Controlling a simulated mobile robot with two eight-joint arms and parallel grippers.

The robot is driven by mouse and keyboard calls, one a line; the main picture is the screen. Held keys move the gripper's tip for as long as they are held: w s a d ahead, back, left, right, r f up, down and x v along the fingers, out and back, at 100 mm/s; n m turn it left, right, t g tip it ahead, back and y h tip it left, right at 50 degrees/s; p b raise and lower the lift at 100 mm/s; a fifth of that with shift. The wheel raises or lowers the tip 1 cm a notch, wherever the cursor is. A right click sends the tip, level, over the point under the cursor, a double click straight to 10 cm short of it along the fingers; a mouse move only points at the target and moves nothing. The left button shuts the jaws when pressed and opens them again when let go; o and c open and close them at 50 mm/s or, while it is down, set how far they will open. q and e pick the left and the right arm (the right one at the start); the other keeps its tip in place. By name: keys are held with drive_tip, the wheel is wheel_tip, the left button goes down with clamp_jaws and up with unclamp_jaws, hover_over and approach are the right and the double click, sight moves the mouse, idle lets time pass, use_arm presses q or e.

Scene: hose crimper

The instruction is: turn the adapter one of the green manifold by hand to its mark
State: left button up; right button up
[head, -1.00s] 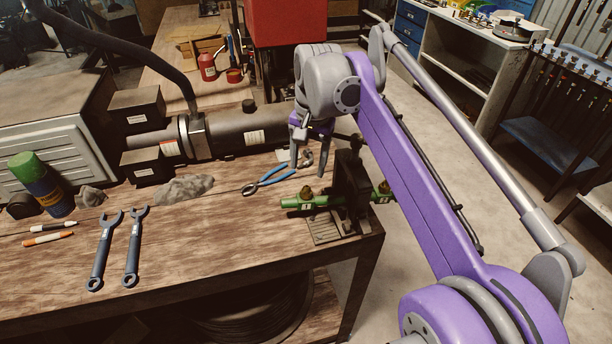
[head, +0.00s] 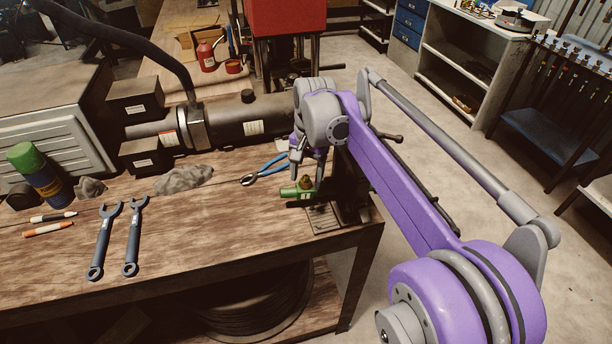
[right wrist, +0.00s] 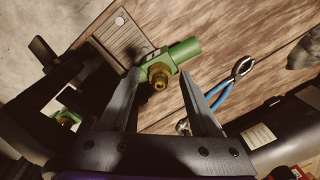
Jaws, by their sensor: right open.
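The green manifold (head: 289,193) is held crosswise in a dark vise at the table's front right corner. Its near end and one brass adapter (head: 307,183) show in the head view; my right arm hides the rest. In the right wrist view the green manifold (right wrist: 184,51) carries the brass adapter (right wrist: 158,78), facing the camera. My right gripper (right wrist: 162,85) is open, its fingers pointing down on either side of the adapter in the picture; I cannot tell whether they touch it. A second brass fitting (right wrist: 66,118) shows beyond the vise. My left gripper is not in view.
The dark vise (right wrist: 95,65) stands close beside the fingers. Blue-handled pliers (head: 264,170) lie just left of the gripper. A dark cylindrical machine (head: 236,122) lies behind.

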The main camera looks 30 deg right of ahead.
clamp_jaws()
idle(0.3)
drive_tip(key=shift+n, duration=0.7)
unclamp_jaws()
drive_tip(key=shift+r, duration=0.1)
